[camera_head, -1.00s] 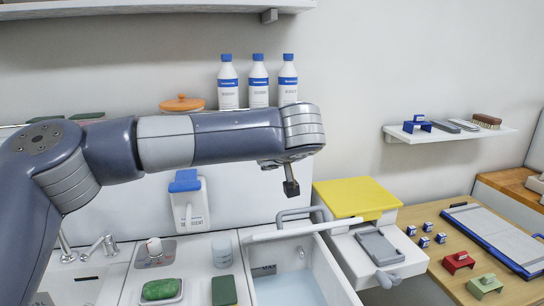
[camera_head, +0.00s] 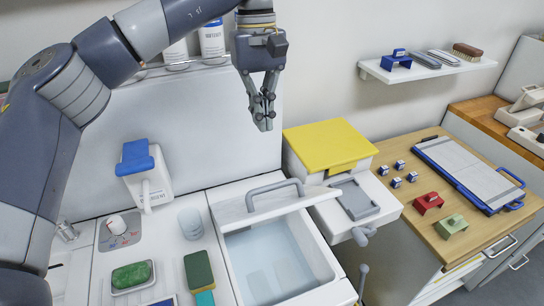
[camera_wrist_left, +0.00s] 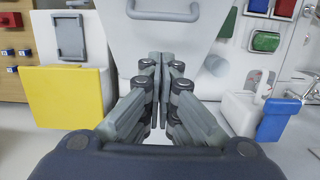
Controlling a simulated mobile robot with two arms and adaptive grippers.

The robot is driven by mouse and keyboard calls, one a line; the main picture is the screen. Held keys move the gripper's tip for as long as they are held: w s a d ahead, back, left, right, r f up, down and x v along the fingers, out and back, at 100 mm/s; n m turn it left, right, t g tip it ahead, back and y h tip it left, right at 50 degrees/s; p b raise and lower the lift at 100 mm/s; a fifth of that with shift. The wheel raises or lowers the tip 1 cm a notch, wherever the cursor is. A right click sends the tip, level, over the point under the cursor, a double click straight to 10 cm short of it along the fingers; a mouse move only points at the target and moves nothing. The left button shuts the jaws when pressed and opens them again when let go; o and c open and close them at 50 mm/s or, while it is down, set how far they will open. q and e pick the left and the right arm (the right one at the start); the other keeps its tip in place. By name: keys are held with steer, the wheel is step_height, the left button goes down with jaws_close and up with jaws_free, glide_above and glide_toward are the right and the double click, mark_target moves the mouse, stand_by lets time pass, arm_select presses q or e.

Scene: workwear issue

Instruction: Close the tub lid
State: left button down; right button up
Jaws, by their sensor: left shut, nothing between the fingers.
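The tub (camera_head: 323,262) is a white basin with clear water, set in the counter, and its inside is open to view. Its white lid (camera_head: 236,213) is raised at the back of the opening, with a grey bar handle (camera_head: 274,187) on it. In the left wrist view the lid (camera_wrist_left: 165,38) is a pale panel beyond my fingers, with the handle (camera_wrist_left: 163,15) at the top. My left gripper (camera_head: 264,125) points down in the air above and behind the lid handle, apart from it. Its fingers are shut and empty. My right gripper is not in view.
A yellow-topped box (camera_head: 328,146) stands close right of the tub. A dispenser with a blue top (camera_head: 140,160), a clear cup (camera_head: 190,223), a sponge (camera_head: 198,269) and green soap (camera_head: 130,275) are to the left. Bottles (camera_head: 212,40) stand behind my arm.

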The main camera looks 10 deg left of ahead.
mark_target(262, 192)
arm_select(q)
step_height(262, 192, down, 10)
steer(key=s+d+p, duration=0.1)
steer(key=s+p, duration=0.1)
steer(key=p, duration=0.2)
steer(key=shift+s+d, duration=0.35)
